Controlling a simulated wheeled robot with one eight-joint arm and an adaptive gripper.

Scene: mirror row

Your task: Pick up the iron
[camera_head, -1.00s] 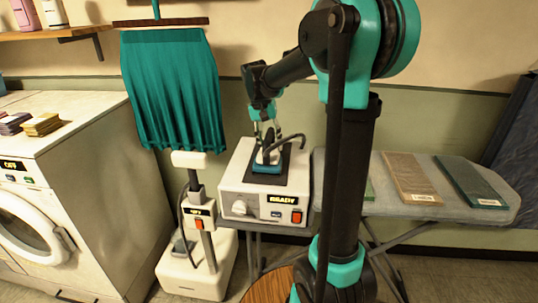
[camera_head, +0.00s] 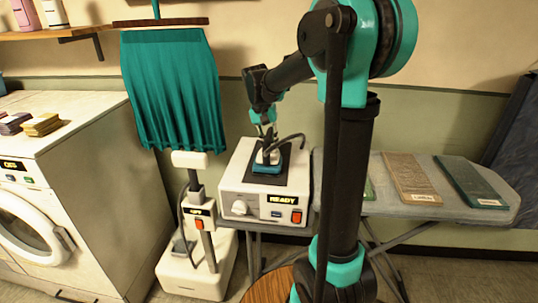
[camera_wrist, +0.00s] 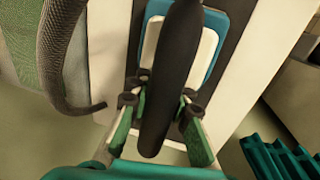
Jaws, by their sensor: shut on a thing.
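The iron (camera_head: 267,168), teal and white with a black handle, rests on the dark pad on top of a white station box (camera_head: 240,205) whose display reads READY. My gripper (camera_head: 267,147) is above it, with its fingers at the handle. In the wrist view the black handle (camera_wrist: 172,75) runs between the two green fingers of my gripper (camera_wrist: 160,110), which are shut on it. The teal and white body of the iron (camera_wrist: 210,45) lies beneath. I see no clear gap between the iron and the pad.
A dark cord (camera_head: 292,138) arches behind the iron. A white steamer (camera_head: 200,265) stands left of the box under a hanging teal skirt (camera_head: 172,85). A washing machine (camera_head: 70,200) is at the left. An ironing board (camera_head: 400,208) with several folded cloths is at the right.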

